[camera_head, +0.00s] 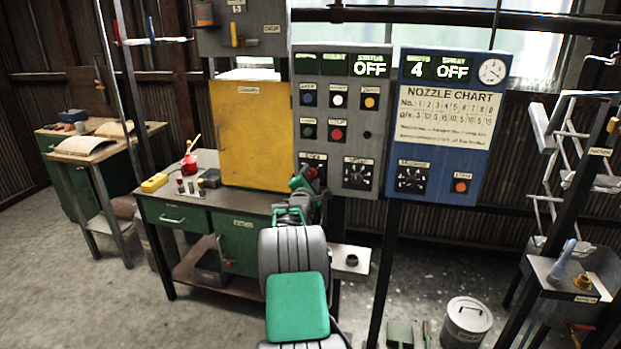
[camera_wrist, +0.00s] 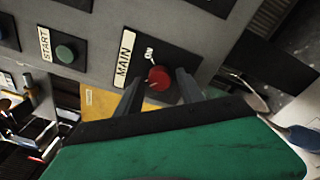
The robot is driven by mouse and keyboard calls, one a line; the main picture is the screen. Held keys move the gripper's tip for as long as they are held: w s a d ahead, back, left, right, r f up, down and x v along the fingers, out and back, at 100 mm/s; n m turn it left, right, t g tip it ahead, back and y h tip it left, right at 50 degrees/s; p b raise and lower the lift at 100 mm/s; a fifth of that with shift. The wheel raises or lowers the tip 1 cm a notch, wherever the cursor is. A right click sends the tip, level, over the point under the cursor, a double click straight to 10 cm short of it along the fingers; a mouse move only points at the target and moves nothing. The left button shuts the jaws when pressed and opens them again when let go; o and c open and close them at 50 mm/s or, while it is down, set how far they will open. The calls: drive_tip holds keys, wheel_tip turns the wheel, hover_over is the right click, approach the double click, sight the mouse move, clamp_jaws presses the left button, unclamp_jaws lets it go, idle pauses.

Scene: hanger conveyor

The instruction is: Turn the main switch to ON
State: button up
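The main switch is a red round knob (camera_wrist: 158,77) on a dark plate beside a white MAIN label, in the wrist view. A small pale lever-like mark shows just above the knob. My gripper (camera_wrist: 160,83) is open, with one dark finger on each side of the knob; I cannot tell whether they touch it. In the head view my gripper (camera_head: 303,182) is at the lower left of the grey control panel (camera_head: 340,90) and partly hides the switch (camera_head: 311,172). The panel's STATUS display (camera_head: 369,65) reads OFF.
Several buttons, including a red STOP button (camera_head: 337,134), sit above the switch. A dial (camera_head: 357,174) is to its right. A blue nozzle panel (camera_head: 440,130) is on the right.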

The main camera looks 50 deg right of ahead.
clamp_jaws()
drive_tip(key=shift+f+m+b, duration=0.15)
drive_tip(key=shift+m+b, duration=0.15)
drive_tip(key=shift+b, duration=0.45)
drive_tip(key=m+b, duration=0.2)
drive_tip(key=b, duration=0.1)
drive_tip(key=shift+f, duration=0.2)
drive_tip(key=m+b, duration=0.2)
drive_tip(key=b, duration=0.2)
drive_tip(key=shift+m, duration=0.3)
drive_tip(key=m+h+b, duration=0.1)
drive_tip(key=m+b, duration=0.5)
drive_tip(key=b, duration=0.1)
drive_tip(key=shift+m, duration=0.3)
drive_tip(key=m+b, duration=0.3)
drive_tip(key=shift+m+g, duration=0.4)
drive_tip(key=shift+w+r+m+g+h+b, duration=0.15)
drive_tip(key=shift+m+b, duration=0.25)
drive_tip(key=shift+m, duration=0.45)
drive_tip(key=shift+s+r+m+g+h+b, duration=0.15)
drive_tip(key=shift+m+b, duration=0.25)
drive_tip(key=shift+m, duration=0.45)
drive_tip(key=shift+w, duration=0.1)
